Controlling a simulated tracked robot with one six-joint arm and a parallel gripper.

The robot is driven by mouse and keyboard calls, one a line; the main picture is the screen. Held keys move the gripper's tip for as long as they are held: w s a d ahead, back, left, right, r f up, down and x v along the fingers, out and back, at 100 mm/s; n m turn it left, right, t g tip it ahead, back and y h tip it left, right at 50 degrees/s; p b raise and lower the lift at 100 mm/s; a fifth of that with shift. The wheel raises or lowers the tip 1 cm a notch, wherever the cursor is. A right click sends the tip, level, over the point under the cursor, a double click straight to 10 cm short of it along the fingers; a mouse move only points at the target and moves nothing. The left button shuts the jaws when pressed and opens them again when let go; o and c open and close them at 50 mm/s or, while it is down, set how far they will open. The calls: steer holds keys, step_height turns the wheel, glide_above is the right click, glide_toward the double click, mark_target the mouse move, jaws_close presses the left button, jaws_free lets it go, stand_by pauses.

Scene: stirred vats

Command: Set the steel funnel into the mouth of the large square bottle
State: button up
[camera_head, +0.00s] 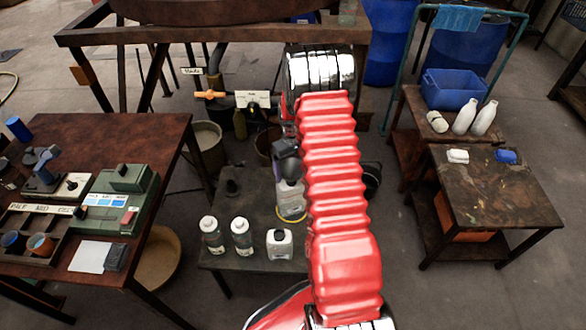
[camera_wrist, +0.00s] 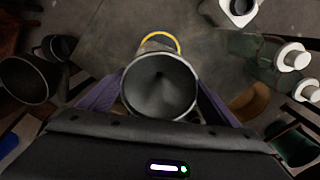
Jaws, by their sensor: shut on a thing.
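The steel funnel (camera_wrist: 160,85) is between the purple fingers of my gripper (camera_wrist: 160,98), its wide mouth facing the wrist camera. My gripper (camera_head: 287,163) is shut on it. The yellow arc also shows past the funnel rim in the wrist view. I cannot tell whether the spout is inside a mouth or above it.
Two white-capped bottles (camera_head: 211,236) (camera_head: 242,238) stand on the low grey table (camera_head: 233,260), left of the smaller square bottle. A dark bucket (camera_wrist: 25,80) lies left in the wrist view. Brown tables flank both sides in the head view.

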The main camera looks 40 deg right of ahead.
steer(key=shift+f, duration=0.35)
stand_by(0.4)
steer(key=o, duration=1)
step_height(320, 180, up, 14)
steer(key=shift+f, duration=0.15)
steer(key=shift+s, duration=0.1)
stand_by(0.5)
